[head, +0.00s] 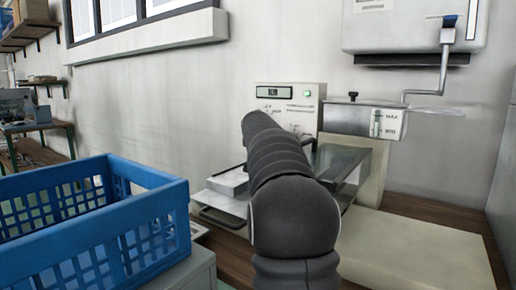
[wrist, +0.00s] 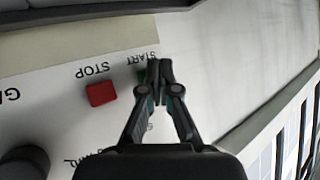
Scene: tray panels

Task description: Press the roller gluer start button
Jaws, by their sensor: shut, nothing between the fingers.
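In the wrist view, a pale control panel (wrist: 50,80) fills the left side, its lettering upside down. A green button (wrist: 142,75) beside the word START is mostly hidden behind my gripper's fingertips. A red button (wrist: 101,93) beside the word STOP sits to its left, uncovered. My gripper (wrist: 159,72) is shut and empty, its tips over the green button; I cannot tell whether they touch it. In the head view, the machine's panel (head: 273,94) stands against the wall beyond my arm, and my arm hides the gripper.
A dark round knob (wrist: 24,165) is at the wrist view's lower left. In the head view, a blue crate (head: 165,228) stands at front left. A box with a crank handle (head: 443,60) hangs at upper right. A pale flat surface (head: 430,255) is clear at lower right.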

